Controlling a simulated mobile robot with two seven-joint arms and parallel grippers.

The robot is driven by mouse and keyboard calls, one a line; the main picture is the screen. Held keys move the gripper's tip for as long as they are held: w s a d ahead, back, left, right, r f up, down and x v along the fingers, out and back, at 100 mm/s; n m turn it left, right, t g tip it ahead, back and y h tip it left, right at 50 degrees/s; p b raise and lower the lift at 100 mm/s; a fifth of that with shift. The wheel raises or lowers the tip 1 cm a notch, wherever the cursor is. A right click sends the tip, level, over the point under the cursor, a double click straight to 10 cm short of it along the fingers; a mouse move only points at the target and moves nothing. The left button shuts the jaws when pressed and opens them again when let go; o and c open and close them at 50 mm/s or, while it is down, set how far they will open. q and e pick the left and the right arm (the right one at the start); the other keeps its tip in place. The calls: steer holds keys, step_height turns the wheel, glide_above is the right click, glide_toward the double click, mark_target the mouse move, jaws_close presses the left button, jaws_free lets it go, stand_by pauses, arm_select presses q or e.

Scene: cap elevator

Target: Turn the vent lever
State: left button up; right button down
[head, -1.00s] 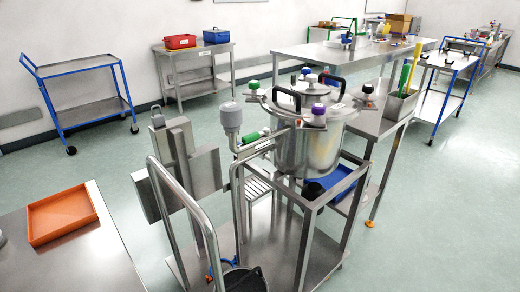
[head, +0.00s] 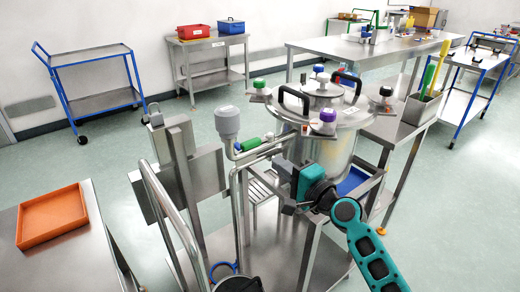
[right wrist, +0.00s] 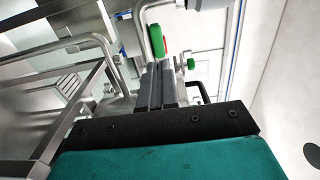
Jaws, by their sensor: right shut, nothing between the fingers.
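The vent lever appears to be the green handle (head: 258,145) on the pipe beside the large steel pot (head: 325,150). In the right wrist view the green handle (right wrist: 157,41) shows just beyond the fingertips, a little above them in the picture. My right gripper (head: 284,170) comes in from the lower right in front of the pot, just right of and below the handle. In the right wrist view its dark fingers (right wrist: 156,70) are together and empty. They look apart from the handle.
The pot has black lid handles and several coloured knobs. A grey cylinder (head: 227,122) tops the pipe left of the handle. A steel column (head: 180,165) stands further left, and an orange tray (head: 52,216) lies on the left table. A steel frame surrounds the pot's base.

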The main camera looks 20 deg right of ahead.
mark_target(249, 147)
steer(key=x, duration=0.8)
steer(key=shift+w+a+f, duration=0.1)
steer(key=shift+w+a, duration=0.05)
steer(key=shift+w, duration=0.2)
steer(key=shift+b, duration=0.3)
steer(key=shift+w+a+b, duration=0.6)
steer(key=shift+w+a, duration=0.45)
steer(key=shift+w, duration=0.15)
steer(key=shift+s, duration=0.15)
